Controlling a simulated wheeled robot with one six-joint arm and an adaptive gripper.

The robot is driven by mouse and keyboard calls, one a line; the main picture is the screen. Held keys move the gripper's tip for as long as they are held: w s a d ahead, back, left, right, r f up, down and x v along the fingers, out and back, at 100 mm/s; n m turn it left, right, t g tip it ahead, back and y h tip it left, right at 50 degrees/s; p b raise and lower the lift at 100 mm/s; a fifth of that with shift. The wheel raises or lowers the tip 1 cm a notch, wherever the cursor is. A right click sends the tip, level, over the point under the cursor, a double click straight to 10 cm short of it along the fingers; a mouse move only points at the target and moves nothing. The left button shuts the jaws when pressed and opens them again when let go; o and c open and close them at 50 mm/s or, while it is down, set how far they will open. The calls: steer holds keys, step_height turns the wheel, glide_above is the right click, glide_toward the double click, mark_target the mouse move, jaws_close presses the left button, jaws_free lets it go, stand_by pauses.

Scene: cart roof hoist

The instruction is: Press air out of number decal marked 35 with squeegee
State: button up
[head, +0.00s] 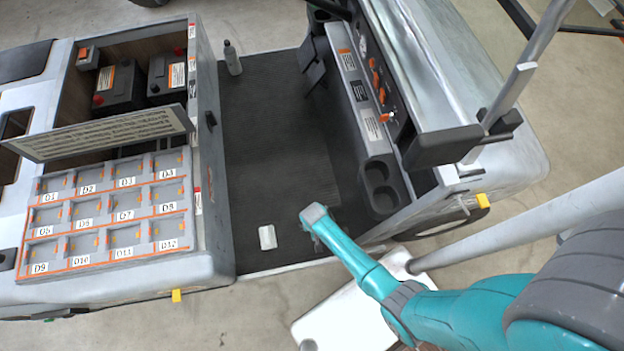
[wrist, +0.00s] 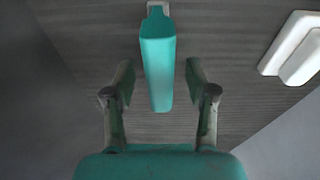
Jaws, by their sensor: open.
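My gripper (wrist: 158,85) is open low over the dark ribbed floor mat (head: 270,150) of the cart. In the wrist view, a long teal bar (wrist: 157,60) with a pale grey end piece lies between and beyond the fingers, touching neither visibly. It may be the squeegee's handle; I cannot tell for sure. In the head view, my gripper is mostly hidden by my own teal wrist, and the bar cannot be made out. A white stepped block (head: 267,237) lies on the mat to the left; it also shows in the wrist view (wrist: 295,48). No decal marked 35 is visible.
A tray of labelled compartments (head: 110,215) with a raised lid (head: 105,132) is at left, beside two batteries (head: 118,85). A grey bottle (head: 232,58) stands at the mat's far end. The cup-holder console (head: 382,185) and a pale post (head: 530,215) bound the right.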

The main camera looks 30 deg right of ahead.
steer(key=shift+f, duration=0.15)
stand_by(0.3)
jaws_close()
